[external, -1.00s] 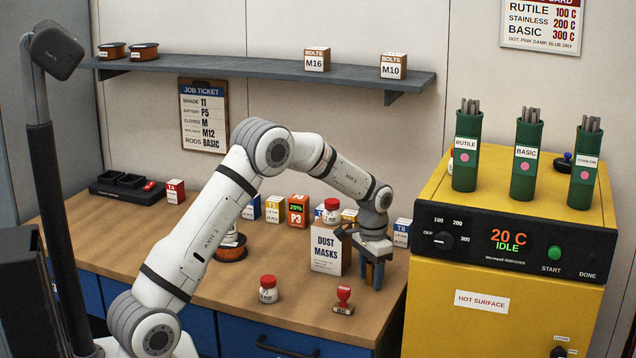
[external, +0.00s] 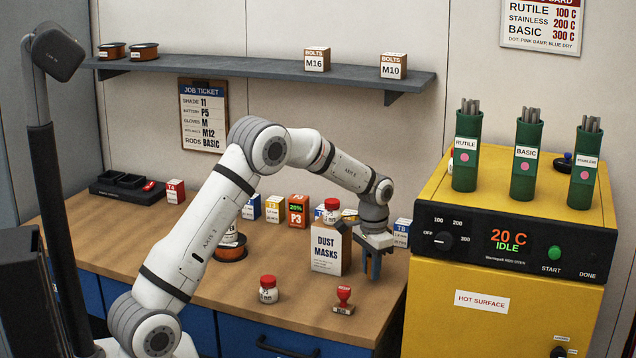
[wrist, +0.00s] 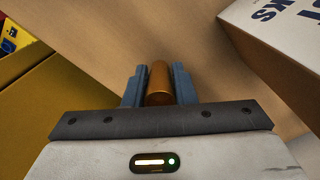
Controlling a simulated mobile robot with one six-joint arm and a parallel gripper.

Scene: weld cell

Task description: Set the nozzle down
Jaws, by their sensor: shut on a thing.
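The nozzle (wrist: 159,83) is a small copper-brown cylinder, seen in the wrist view between the two blue-grey fingers. My gripper (wrist: 158,80) is shut on it. In the external view my gripper (external: 372,272) points down near the right end of the bench, just right of the dust masks box. The nozzle cannot be made out there, hidden by the fingers. Whether it touches the bench top cannot be told.
The dust masks box (external: 325,252) stands close left of my gripper, with a red-capped jar on top. A red stamp (external: 344,299) and another red-capped jar (external: 268,290) stand in front. The yellow oven (external: 440,330) is close right. Bench (external: 310,300) between jar and stamp is clear.

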